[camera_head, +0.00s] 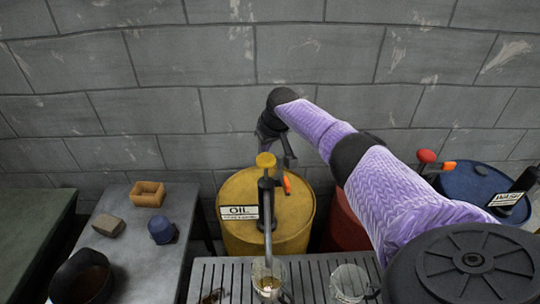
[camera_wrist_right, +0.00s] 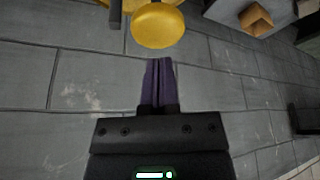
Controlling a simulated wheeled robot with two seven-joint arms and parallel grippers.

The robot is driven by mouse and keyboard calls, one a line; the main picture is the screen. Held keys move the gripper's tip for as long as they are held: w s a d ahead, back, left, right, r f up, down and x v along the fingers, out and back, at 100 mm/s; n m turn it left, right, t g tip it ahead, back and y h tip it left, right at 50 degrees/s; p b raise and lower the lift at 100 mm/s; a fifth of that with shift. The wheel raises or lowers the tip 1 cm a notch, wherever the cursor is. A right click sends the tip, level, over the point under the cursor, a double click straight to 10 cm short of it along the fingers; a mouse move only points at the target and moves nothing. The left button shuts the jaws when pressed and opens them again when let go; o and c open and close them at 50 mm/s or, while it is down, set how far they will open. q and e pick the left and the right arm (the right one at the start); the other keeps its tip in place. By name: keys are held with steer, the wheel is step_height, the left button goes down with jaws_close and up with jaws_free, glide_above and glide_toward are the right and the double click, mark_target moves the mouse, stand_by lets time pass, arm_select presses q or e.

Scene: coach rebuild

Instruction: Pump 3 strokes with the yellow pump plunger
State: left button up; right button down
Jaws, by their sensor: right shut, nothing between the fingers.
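The yellow plunger knob (camera_head: 266,160) tops a dark pump (camera_head: 266,200) on the yellow drum (camera_head: 232,190) labelled OIL. The knob stands above the pump body. My right gripper (camera_head: 271,130) is at the knob, toward the wall side in the head view. In the right wrist view, its purple fingers (camera_wrist_right: 158,66) are shut with nothing between them. The yellow knob (camera_wrist_right: 158,26) lies just beyond their tips there; I cannot tell if they touch. A glass (camera_head: 267,280) with some amber liquid stands under the spout. My left gripper is not in view.
A second glass (camera_head: 350,283) stands on the slatted bench (camera_head: 312,272). A red drum (camera_head: 344,226) is partly behind my right arm. A blue drum (camera_head: 468,184) labelled WASH is at the right. A tan box (camera_head: 147,194) and blue item (camera_head: 162,230) are left.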

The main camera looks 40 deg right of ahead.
mark_target(267, 159)
steer(key=shift+f+b, duration=0.65)
steer(key=shift+f, duration=0.3)
steer(key=shift+f+b, duration=0.4)
steer(key=shift+f, duration=0.2)
steer(key=shift+f+b, duration=0.4)
steer(key=shift+f, duration=0.2)
steer(key=shift+f+b, duration=0.3)
steer(key=shift+f, duration=0.15)
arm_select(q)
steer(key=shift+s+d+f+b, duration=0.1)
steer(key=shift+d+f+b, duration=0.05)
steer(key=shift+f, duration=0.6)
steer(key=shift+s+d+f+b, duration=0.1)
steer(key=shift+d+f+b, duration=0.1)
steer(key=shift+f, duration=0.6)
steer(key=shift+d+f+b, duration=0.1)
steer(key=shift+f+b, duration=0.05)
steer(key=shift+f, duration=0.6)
arm_select(e)
steer(key=shift+f, duration=0.75)
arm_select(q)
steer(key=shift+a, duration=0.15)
